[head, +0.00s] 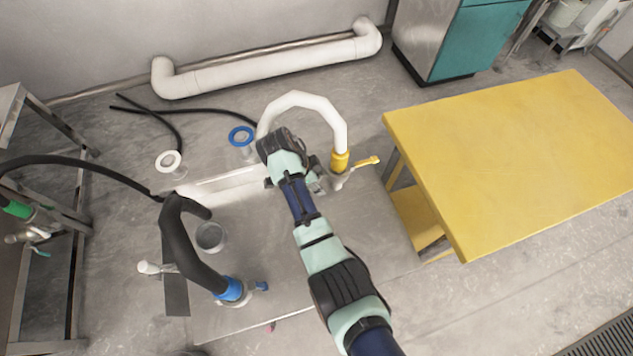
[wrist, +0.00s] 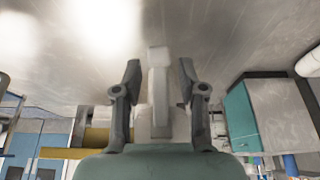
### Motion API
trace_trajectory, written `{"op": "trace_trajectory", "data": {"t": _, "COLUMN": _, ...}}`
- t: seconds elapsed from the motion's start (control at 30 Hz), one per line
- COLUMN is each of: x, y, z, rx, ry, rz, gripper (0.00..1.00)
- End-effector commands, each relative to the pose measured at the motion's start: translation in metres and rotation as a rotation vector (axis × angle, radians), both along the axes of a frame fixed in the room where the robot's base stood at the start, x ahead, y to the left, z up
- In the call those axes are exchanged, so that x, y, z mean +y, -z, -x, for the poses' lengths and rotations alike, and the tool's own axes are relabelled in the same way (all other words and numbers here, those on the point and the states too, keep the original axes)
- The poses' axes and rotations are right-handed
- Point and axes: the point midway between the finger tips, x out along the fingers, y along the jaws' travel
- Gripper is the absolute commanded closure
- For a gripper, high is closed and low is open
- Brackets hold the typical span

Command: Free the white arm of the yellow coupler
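The yellow coupler (head: 340,161) stands upright at the end of a white arched hose (head: 300,98). Its yellow arm (head: 366,161) sticks out to the right. My gripper (head: 318,182) is at the coupler's left side, and my wrist hides much of that side in the head view. In the wrist view, my gripper's two fingers (wrist: 160,80) are apart. A pale bar, apparently the white arm (wrist: 158,88), stands between them with a visible gap on each side.
A grey cup (head: 210,236) is nearby. The yellow table (head: 520,150) is close on the right. A teal cabinet (head: 490,35) stands behind.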

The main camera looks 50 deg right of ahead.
Motion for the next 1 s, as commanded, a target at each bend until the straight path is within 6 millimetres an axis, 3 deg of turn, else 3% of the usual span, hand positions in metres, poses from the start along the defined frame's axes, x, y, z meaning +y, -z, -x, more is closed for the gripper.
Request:
{"op": "trace_trajectory", "data": {"t": 0.03, "x": 0.000, "y": 0.000, "z": 0.000, "rx": 0.000, "ry": 0.000, "rz": 0.000, "gripper": 0.72}}
{"op": "trace_trajectory", "data": {"t": 0.2, "x": 0.000, "y": 0.000, "z": 0.000, "rx": 0.000, "ry": 0.000, "rz": 0.000, "gripper": 1.00}}
{"op": "trace_trajectory", "data": {"t": 0.57, "x": 0.000, "y": -0.004, "z": 0.000, "rx": -0.008, "ry": 0.000, "rz": -0.016, "gripper": 1.00}}
{"op": "trace_trajectory", "data": {"t": 0.77, "x": 0.006, "y": -0.015, "z": -0.002, "rx": -0.097, "ry": 0.002, "rz": -0.179, "gripper": 1.00}}
{"op": "trace_trajectory", "data": {"t": 1.0, "x": 0.012, "y": -0.012, "z": -0.007, "rx": -0.187, "ry": 0.001, "rz": -0.332, "gripper": 1.00}}
